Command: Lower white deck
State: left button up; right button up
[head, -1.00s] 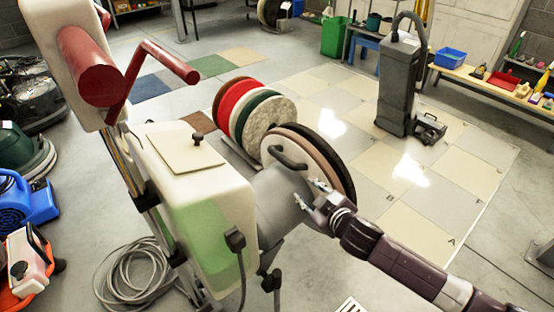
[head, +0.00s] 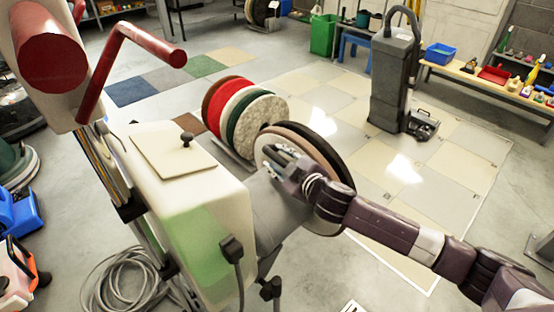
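A white floor machine (head: 200,190) with a green lower side panel stands in the middle left of the head view. At its right is a grey round deck housing (head: 272,215), tilted up on edge, with a brown and black disc (head: 325,160) on its far face. My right gripper (head: 270,158) is at the black handle on top of the housing, and its fingers and wrist hide most of that handle. I cannot tell whether the fingers are closed around it. My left gripper is out of view.
Red, white and green pads (head: 240,110) stand on edge in a rack behind the machine. A dark upright machine (head: 392,80) stands on the tiled floor, which is otherwise clear at right. A cable coil (head: 125,280) lies at lower left. A red handle (head: 130,55) rises at upper left.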

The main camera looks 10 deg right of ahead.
jog(key=shift+w, duration=0.1)
grip_shut()
jog(key=shift+f, duration=0.1)
dwell(0.5)
